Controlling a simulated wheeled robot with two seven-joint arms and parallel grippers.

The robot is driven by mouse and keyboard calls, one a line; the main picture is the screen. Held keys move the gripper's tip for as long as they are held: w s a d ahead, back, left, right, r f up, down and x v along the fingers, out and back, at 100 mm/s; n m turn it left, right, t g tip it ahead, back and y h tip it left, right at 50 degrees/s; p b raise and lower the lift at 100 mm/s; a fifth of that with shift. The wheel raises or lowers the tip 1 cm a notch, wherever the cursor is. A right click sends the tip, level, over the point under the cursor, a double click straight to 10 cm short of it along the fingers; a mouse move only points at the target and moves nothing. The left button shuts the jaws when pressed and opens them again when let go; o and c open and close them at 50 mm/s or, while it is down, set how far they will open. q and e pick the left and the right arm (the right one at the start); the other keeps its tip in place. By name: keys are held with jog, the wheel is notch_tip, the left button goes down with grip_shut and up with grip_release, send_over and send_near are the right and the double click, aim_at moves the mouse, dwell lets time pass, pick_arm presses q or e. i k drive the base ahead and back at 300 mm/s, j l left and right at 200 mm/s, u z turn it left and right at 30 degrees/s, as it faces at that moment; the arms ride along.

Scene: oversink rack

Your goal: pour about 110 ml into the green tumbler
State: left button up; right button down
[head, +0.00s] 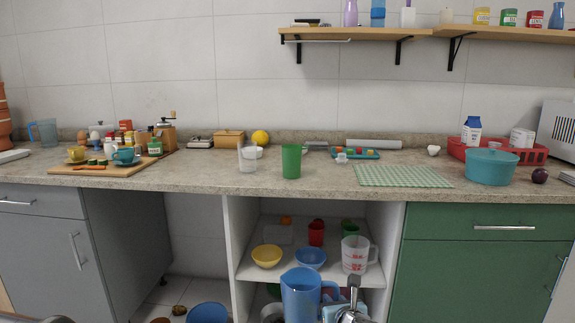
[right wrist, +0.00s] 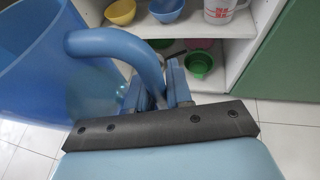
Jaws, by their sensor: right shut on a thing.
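The green tumbler (head: 291,161) stands upright near the front edge of the counter, in the middle of the head view; its inside is hidden. A blue pitcher (head: 299,297) is low in front of the open shelves, below the counter, and looks about upright. My right gripper (head: 334,305) is shut on the pitcher's handle. The right wrist view shows the handle (right wrist: 120,45) between the fingers (right wrist: 162,88), with the pitcher body (right wrist: 45,65) at left. I cannot see what the pitcher holds. My left gripper is not in view.
A clear glass (head: 247,160) stands left of the tumbler. A green mat (head: 402,176) and a teal pot (head: 491,167) are to the right. A cutting board (head: 100,169) is at left. The shelf (head: 370,276) holds bowls and a measuring jug (head: 355,256). Counter around the tumbler's front is clear.

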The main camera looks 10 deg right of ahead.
aim_at(292, 153)
jog(key=i+j, duration=0.7)
jog(key=j, duration=0.25)
